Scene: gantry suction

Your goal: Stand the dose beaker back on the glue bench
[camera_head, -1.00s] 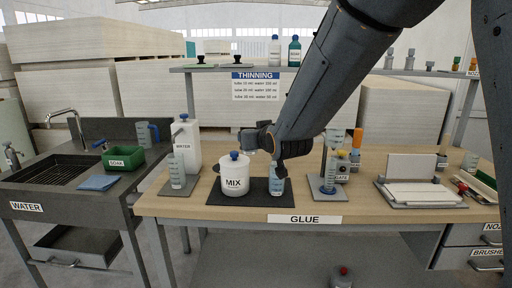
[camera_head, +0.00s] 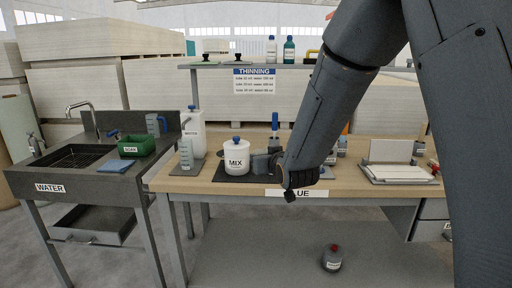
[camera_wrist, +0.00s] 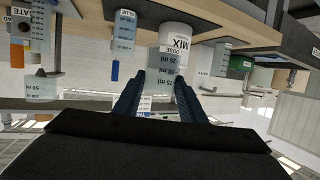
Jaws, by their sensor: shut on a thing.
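The dose beaker (camera_wrist: 166,72) is clear with ml marks and a DOSE label. The wrist view is upside down; in it the beaker stands between the fingers of my gripper (camera_wrist: 158,98), with its base end toward the bench. My gripper (camera_head: 262,164) is shut on it. In the head view the gripper is at the front of the glue bench (camera_head: 215,188), just right of the white MIX pot (camera_head: 237,158); I cannot make out the beaker there. The MIX pot (camera_wrist: 177,40) shows behind the beaker in the wrist view. Whether the beaker touches the bench is unclear.
A measuring cylinder (camera_head: 186,153) and the white water bottle (camera_head: 195,130) stand left of the pot. A blue-topped item (camera_head: 275,122) stands behind my gripper. A tray (camera_head: 398,174) lies at right. The sink (camera_head: 72,158) is at left. A red-capped bottle (camera_head: 332,258) is below.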

